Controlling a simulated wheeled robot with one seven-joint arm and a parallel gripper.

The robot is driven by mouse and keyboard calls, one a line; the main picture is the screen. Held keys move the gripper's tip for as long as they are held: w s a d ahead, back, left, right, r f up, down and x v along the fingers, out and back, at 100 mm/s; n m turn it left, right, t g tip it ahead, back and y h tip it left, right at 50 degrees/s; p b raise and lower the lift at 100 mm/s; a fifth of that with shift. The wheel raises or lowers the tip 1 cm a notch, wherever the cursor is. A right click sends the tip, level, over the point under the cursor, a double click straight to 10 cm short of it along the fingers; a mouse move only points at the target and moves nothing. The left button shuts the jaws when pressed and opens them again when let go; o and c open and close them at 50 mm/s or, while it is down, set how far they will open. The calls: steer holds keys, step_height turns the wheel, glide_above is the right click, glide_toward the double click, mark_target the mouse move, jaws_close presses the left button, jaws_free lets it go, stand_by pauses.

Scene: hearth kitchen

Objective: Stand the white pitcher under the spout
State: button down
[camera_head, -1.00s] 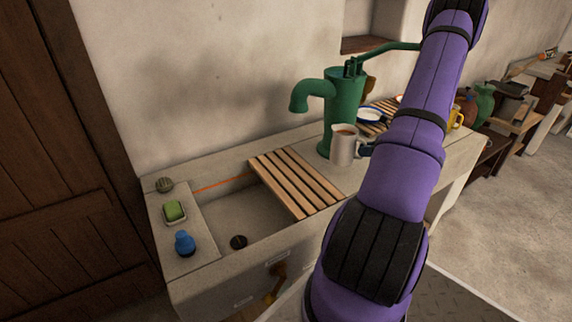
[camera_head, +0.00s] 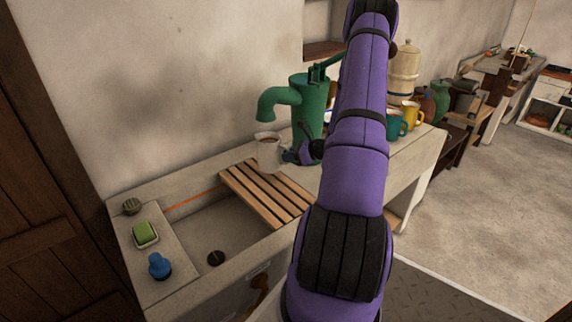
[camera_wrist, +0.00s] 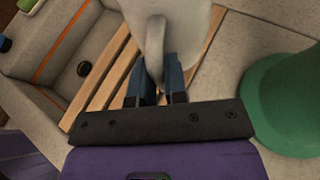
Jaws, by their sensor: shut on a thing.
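The white pitcher (camera_head: 268,155) shows brown inside its open top. It is held upright near the green pump's spout (camera_head: 268,103), in front of and just below the spout mouth as seen from the head. In the wrist view the pitcher (camera_wrist: 188,28) is cut off by the top edge, with its handle towards me. My gripper (camera_wrist: 160,72) is shut on the handle; the blue fingers lie on either side of it. In the head view my gripper (camera_head: 290,156) is at the pitcher's right side. The pitcher's base and any gap beneath it are hard to tell.
A slatted wooden rack (camera_head: 262,190) bridges part of the stone sink (camera_head: 205,240). A green sponge (camera_head: 144,232) in a dish and a blue bottle (camera_head: 159,266) stand on the left ledge. Mugs, including a yellow one (camera_head: 410,114), and a large jug (camera_head: 403,72) stand right, behind my arm.

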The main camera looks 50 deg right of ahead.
steer(key=shift+w+a+f, duration=0.1)
steer(key=shift+w+a, duration=0.15)
steer(key=shift+w, duration=0.1)
steer(key=shift+f, duration=1.7)
steer(key=shift+f, duration=0.1)
steer(key=c, duration=1.1)
jaws_free()
steer(key=shift+c, duration=0.2)
